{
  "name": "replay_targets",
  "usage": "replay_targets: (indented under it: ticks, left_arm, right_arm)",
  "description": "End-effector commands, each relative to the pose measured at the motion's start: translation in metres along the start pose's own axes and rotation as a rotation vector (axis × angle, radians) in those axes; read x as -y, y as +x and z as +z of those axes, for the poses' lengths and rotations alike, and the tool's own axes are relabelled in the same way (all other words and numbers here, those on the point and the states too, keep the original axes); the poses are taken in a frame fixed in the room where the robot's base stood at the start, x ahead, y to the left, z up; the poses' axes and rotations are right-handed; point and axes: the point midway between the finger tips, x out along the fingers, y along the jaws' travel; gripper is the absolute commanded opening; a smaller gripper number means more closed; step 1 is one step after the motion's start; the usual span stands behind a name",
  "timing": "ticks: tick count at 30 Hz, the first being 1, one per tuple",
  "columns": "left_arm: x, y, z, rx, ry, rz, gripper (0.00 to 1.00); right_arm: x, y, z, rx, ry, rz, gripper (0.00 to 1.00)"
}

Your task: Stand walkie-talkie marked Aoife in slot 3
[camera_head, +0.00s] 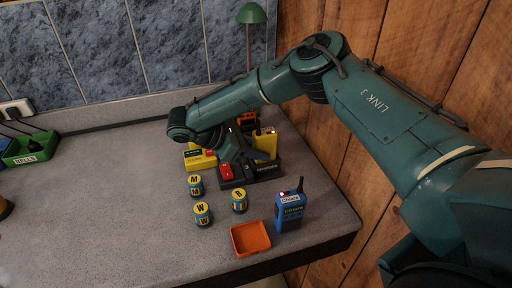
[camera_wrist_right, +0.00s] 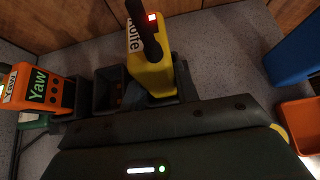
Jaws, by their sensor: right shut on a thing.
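The yellow walkie-talkie marked Aoife (camera_wrist_right: 150,65) has a dark antenna and a red light. In the wrist view its lower end is at a slot of the dark charger rack (camera_wrist_right: 108,90); I cannot tell whether it is fully seated. A yellow walkie-talkie, apparently the same one, shows in the head view (camera_head: 266,145) at the right part of the rack (camera_head: 262,174). My right gripper (camera_head: 247,150) is beside it, shut on it; its fingertips are mostly hidden. Slot numbers are not readable. My left gripper is out of view.
A yellow device (camera_head: 200,160) and a red one (camera_head: 226,172) are left of my gripper. Several lettered cans, an orange tray (camera_head: 250,252) and a blue walkie-talkie (camera_head: 290,213) are in front.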

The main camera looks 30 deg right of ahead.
Motion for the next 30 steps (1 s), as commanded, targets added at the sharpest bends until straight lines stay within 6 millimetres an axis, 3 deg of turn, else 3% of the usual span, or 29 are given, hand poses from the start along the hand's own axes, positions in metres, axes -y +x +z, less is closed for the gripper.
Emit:
replay_targets:
  ticks: [8, 9, 12, 17, 30]
  left_arm:
    - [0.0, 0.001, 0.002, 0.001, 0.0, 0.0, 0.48]
    - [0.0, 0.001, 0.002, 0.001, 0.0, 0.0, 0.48]
    - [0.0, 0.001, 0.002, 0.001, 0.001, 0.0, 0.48]
    - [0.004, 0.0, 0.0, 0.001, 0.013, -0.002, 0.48]
    - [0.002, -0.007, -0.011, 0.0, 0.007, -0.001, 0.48]
  right_arm:
    - [0.0, 0.003, -0.005, 0.0, 0.0, 0.0, 0.0]
    - [0.0, 0.003, -0.005, 0.0, 0.0, 0.0, 0.31]
    - [0.0, 0.003, -0.005, 0.0, 0.0, 0.0, 0.4]
    - [0.0, 0.001, -0.005, -0.001, 0.0, 0.001, 0.4]
    - [0.0, -0.032, -0.005, -0.001, 0.001, 0.002, 0.4]
